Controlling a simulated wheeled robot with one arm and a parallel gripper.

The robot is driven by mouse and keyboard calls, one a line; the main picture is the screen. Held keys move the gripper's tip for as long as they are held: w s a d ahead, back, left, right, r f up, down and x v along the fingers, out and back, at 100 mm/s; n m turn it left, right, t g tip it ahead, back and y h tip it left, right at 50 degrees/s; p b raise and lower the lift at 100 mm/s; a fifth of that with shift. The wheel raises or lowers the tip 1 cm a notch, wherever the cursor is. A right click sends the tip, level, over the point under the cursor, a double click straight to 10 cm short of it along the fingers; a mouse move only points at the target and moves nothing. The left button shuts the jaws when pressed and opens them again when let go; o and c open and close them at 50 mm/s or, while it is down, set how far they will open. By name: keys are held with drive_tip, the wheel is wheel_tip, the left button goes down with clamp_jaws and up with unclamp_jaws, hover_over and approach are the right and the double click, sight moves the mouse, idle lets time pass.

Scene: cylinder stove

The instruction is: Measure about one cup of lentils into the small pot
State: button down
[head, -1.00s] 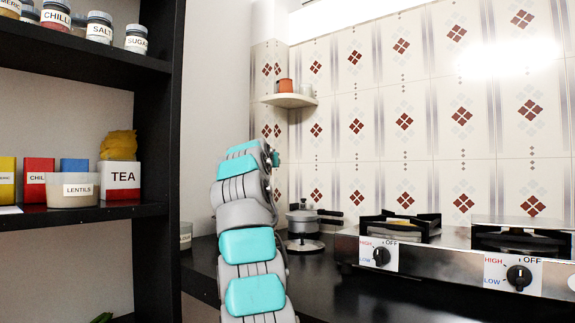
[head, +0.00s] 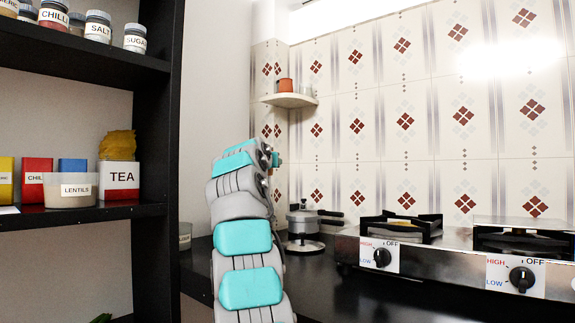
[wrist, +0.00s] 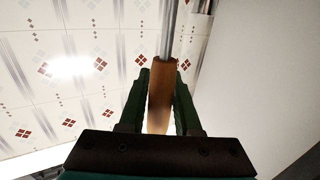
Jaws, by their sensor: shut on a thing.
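A clear tub labelled LENTILS (head: 70,198) stands on the lower shelf at the left of the head view, with a pale brown fill. A small metal pot (head: 302,219) with a dark side handle is at the back of the counter, left of the stove. In the wrist view my gripper (wrist: 161,88) is shut on a brown wooden handle (wrist: 161,78) with a metal rod running up from it. The rod's far end is out of view, so I cannot tell what tool it is. In the head view my arm hides the gripper.
A TEA box (head: 119,181) is right of the tub, with spice boxes behind it. Spice jars (head: 98,28) line the upper shelf. The stove (head: 440,262) fills the right. The counter (head: 320,285) before it is clear. A small corner shelf (head: 290,100) hangs on the wall.

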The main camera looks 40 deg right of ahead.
idle(0.4)
drive_tip(key=shift+s+d+r+g, duration=0.1)
drive_tip(key=shift+s+d+g, duration=0.05)
drive_tip(key=shift+d+g, duration=0.15)
drive_tip(key=shift+s+d+m, duration=0.1)
drive_tip(key=shift+m, duration=0.2)
drive_tip(key=shift+d+g+h, duration=0.15)
drive_tip(key=shift+g+h, duration=0.15)
drive_tip(key=shift+r, duration=0.1)
drive_tip(key=shift+s+d+f, duration=0.1)
drive_tip(key=shift+f, duration=0.15)
idle(0.4)
drive_tip(key=shift+s+d+r, duration=0.1)
